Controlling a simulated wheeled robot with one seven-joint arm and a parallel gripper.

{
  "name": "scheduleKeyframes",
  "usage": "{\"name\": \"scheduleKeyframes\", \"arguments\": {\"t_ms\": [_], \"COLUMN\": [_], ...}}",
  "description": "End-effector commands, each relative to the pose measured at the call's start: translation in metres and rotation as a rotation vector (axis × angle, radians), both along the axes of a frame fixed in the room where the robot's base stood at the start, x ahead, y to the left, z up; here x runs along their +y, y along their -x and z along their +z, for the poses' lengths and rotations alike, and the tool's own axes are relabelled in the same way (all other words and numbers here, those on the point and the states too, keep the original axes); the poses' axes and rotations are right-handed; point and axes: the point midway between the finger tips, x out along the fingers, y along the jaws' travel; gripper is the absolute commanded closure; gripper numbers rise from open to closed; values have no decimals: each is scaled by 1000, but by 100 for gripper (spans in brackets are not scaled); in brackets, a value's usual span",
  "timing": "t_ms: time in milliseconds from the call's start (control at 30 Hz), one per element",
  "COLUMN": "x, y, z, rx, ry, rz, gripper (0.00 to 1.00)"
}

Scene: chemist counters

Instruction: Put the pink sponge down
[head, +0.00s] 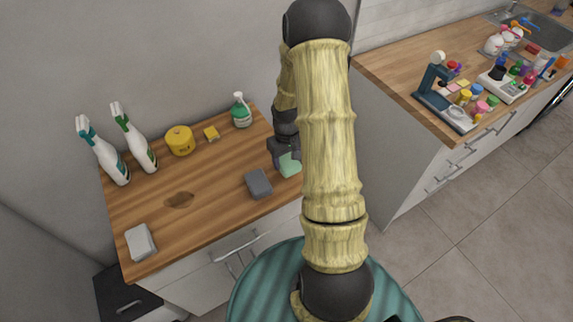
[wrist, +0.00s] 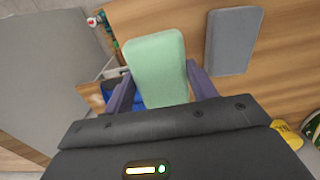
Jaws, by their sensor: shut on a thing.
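My gripper (head: 284,153) is shut on a pale green sponge (head: 289,165) at the right end of the wooden counter. In the wrist view the green sponge (wrist: 158,60) stands out between the two fingers of my gripper (wrist: 160,80). I cannot tell whether it touches the counter. I see no sponge that is clearly pink. A grey sponge (head: 258,184) lies on the counter just left of the held one, and shows in the wrist view (wrist: 233,42) too. A whitish sponge (head: 140,242) lies at the front left corner.
A second counter (head: 400,70) holds scales and bottles.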

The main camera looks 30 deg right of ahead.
Motion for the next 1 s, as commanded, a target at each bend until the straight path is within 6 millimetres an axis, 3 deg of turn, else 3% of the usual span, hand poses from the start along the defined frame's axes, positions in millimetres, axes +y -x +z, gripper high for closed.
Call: {"name": "scheduleKeyframes", "arguments": {"t_ms": [267,633,1000], "x": [4,1,1], "y": [-1,0,0], "z": [-2,-40,-45], "rx": [0,2,0], "ry": [-1,-1,0], "rz": [8,2,2], "gripper": [72,72,72]}}
